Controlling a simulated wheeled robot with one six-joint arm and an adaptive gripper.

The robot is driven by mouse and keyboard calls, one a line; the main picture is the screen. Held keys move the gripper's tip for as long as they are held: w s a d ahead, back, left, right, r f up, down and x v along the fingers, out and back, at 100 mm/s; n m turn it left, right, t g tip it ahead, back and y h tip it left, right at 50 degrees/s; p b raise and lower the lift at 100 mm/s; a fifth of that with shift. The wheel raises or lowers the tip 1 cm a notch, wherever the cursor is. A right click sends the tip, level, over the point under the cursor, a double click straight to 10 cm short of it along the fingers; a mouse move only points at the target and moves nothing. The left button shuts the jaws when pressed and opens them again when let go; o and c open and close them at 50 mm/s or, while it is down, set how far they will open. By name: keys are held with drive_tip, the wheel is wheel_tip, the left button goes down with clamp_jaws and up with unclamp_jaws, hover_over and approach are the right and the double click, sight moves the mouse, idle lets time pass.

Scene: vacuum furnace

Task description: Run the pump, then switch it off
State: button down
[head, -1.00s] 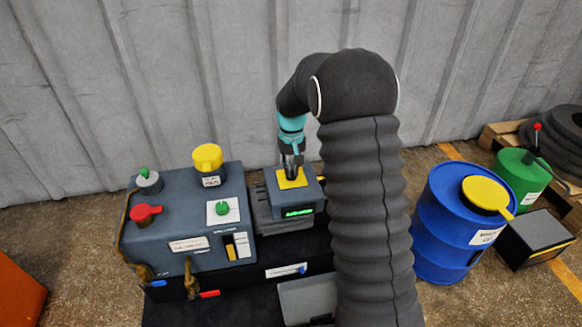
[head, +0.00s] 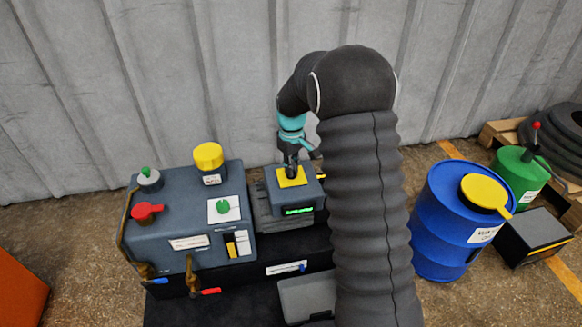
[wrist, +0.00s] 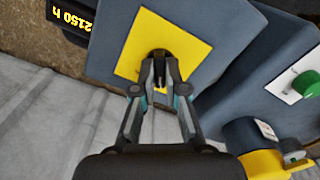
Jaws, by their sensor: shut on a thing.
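The grey-blue pump box (head: 309,198) stands to the right of the larger control cabinet, with a lit green display (head: 299,211) on its front. A yellow plate (wrist: 188,46) lies on its top; it also shows in the head view (head: 301,183). My gripper (wrist: 160,80) points down at the middle of this plate, its fingers close together on a small dark knob (wrist: 159,54). The fingers mostly hide the knob, so its setting cannot be read. The display's text is too small to read in the head view.
The control cabinet (head: 180,225) carries a green knob (head: 223,207), a red handle (head: 146,212) and a yellow cap (head: 208,156). Blue (head: 155,282) and red (head: 210,291) levers stick out at its front. A blue drum (head: 440,240) stands at right. A corrugated wall is behind.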

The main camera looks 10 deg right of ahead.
drive_tip(key=c, duration=1.2)
unclamp_jaws()
wheel_tip(320, 180, up, 12)
